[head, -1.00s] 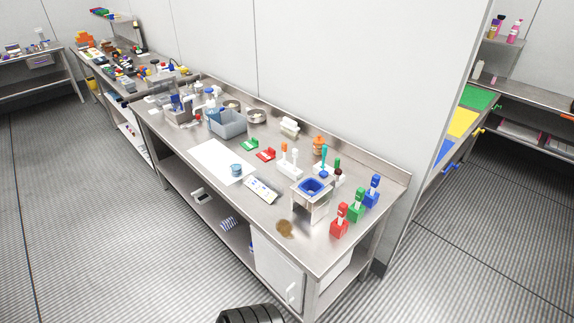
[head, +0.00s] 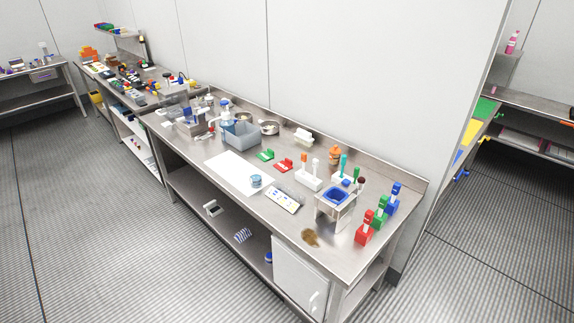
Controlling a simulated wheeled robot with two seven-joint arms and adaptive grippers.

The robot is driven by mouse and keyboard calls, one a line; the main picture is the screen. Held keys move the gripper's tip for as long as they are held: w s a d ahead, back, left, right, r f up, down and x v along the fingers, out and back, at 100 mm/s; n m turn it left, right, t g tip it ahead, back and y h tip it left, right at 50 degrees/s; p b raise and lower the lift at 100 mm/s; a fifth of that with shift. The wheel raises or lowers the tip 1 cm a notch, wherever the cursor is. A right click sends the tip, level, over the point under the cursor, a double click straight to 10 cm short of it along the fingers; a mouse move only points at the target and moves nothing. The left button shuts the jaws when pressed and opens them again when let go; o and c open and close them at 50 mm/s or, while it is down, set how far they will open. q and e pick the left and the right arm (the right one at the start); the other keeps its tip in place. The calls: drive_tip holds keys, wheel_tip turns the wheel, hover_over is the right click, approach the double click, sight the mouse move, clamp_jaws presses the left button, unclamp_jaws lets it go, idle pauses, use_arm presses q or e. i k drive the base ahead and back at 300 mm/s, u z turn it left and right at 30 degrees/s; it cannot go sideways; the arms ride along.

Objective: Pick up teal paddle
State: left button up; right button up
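A slim teal upright piece (head: 344,163), which looks like the teal paddle, stands in a small white holder near the back right of the steel table (head: 232,206). Its lower part is partly hidden among the holder and nearby small pieces. An orange-topped piece (head: 304,160) and a white-topped piece (head: 316,165) stand in another white holder to its left. Neither of my grippers is in view.
A clear stand with a blue basin (head: 336,195) is in front of the teal piece. Red (head: 364,235), green (head: 380,217) and blue (head: 394,203) blocks stand at the right. A brown spill (head: 310,238) lies near the front edge. Floor in front is clear.

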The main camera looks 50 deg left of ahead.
sight(343, 157)
drive_tip(key=u, duration=1.9)
